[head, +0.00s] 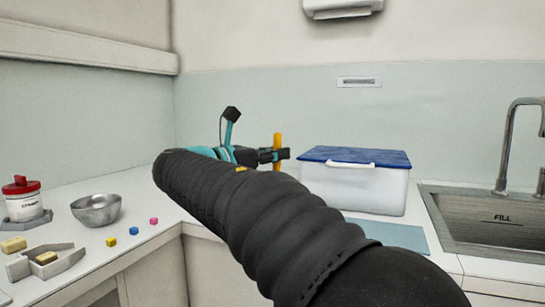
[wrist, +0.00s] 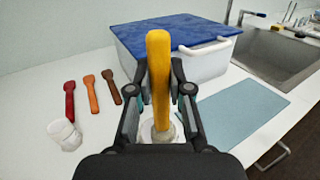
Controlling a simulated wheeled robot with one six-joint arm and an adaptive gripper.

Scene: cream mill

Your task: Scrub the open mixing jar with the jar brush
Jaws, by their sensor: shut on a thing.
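My gripper (wrist: 160,92) is shut on the yellow handle of the jar brush (wrist: 159,62). The handle stands roughly upright between the fingers. In the head view my gripper (head: 273,155) holds the yellow handle (head: 277,142) left of the white box, and the lower end is hidden by my arm. In the wrist view a pale round rim, likely the open mixing jar (wrist: 147,132), shows around the brush's lower end, mostly hidden by my gripper. I cannot tell whether the brush is inside it or above it.
A white box (wrist: 200,62) with a blue lid stands behind the gripper. A blue mat (wrist: 243,110) lies right, before the sink (wrist: 280,52). Red, orange and brown spatulas and a whitish clear cup (wrist: 64,135) are left. A metal bowl (head: 96,210) stands far left.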

